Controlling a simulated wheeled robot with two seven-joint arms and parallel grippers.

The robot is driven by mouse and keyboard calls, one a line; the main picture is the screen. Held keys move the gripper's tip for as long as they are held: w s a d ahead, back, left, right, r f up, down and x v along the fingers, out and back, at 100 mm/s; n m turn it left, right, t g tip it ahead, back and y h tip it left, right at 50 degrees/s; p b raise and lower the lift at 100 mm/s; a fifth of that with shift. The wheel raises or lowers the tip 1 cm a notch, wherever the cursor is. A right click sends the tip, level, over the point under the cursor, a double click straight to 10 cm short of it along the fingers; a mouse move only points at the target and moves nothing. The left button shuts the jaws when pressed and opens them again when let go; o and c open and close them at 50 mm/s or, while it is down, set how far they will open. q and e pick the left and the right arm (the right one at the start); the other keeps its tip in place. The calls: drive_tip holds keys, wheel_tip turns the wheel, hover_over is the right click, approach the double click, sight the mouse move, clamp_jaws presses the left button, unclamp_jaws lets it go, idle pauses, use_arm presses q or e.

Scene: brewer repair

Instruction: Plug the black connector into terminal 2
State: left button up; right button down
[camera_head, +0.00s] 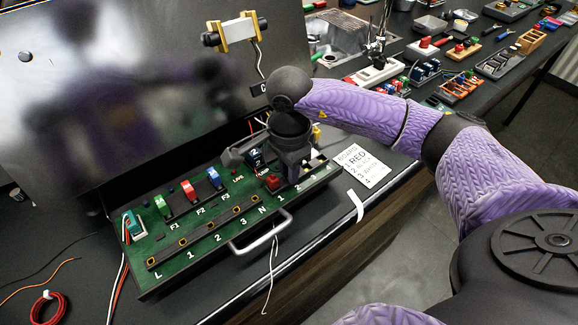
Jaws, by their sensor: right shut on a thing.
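My right gripper (294,174) points down over the right end of the green board (185,240). It is shut on a small dark piece, which appears to be the black connector; the fingers hide most of it. Terminals 1, 2 and 3 are numbered along the board's right front edge, just below the gripper. The terminal 2 spot is partly covered by the gripper, so I cannot tell whether the connector touches it. A red connector (272,182) sits at terminal 1, left of the fingers. My left gripper is not in view.
A white card (361,166) lists terminal colours right of the board. A metal handle (262,236) and thin white wires hang at the board's front. Fuses (188,190) stand behind; a dark glossy panel (130,80) rises at the back. A red wire coil (46,309) lies front left.

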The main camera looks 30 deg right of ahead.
drive_tip(key=c, duration=0.5)
unclamp_jaws()
wheel_tip(320, 180, up, 10)
drive_tip(key=shift+p, duration=0.8)
